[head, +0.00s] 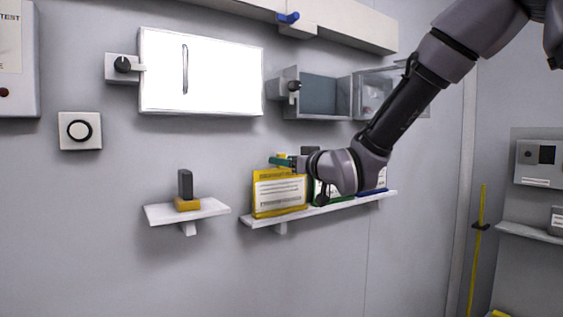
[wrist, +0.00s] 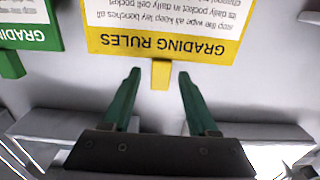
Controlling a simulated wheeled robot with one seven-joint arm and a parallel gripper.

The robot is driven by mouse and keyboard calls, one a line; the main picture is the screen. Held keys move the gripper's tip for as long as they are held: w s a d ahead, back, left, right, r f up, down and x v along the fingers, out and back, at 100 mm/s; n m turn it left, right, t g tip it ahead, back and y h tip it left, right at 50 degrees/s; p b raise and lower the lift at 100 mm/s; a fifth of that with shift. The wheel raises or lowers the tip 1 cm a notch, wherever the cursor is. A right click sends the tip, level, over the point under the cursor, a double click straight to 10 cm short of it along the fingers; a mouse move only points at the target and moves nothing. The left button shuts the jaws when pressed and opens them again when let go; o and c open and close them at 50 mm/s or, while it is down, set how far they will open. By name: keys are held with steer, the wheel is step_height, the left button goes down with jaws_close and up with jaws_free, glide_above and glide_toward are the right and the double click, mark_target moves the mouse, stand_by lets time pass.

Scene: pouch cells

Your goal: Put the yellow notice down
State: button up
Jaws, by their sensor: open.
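The yellow notice (head: 280,192) stands upright at the left end of a white wall shelf (head: 285,218). In the wrist view the same yellow notice (wrist: 160,46) appears upside down, with the heading "GRADING RULES" and a yellow tab on its edge. My gripper (head: 281,161) is at the top of the notice. In the wrist view its green fingers (wrist: 159,75) are open, one on each side of the tab, with a gap on both sides. My arm hides part of the shelf to the right.
A green notice (wrist: 28,38) stands beside the yellow one, and a blue notice (head: 376,184) is farther right. A small shelf (head: 215,208) to the left bears a dark block on a yellow base.

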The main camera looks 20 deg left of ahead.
steer(key=v, duration=1)
steer(key=w+d+m+h, duration=0.2)
steer(key=d+m+h, duration=0.25)
steer(key=d, duration=0.65)
steer(key=w+d+m+h, duration=0.25)
steer(key=d+h, duration=0.25)
steer(key=d, duration=0.7)
steer(key=s+d+f+m+g+h, duration=0.2)
steer(key=s+d+m+g, duration=0.2)
steer(key=s+d, duration=0.9)
steer(key=s+m, duration=0.2)
steer(key=m, duration=0.1)
steer(key=shift+s+d, duration=0.25)
steer(key=shift+d, duration=0.1)
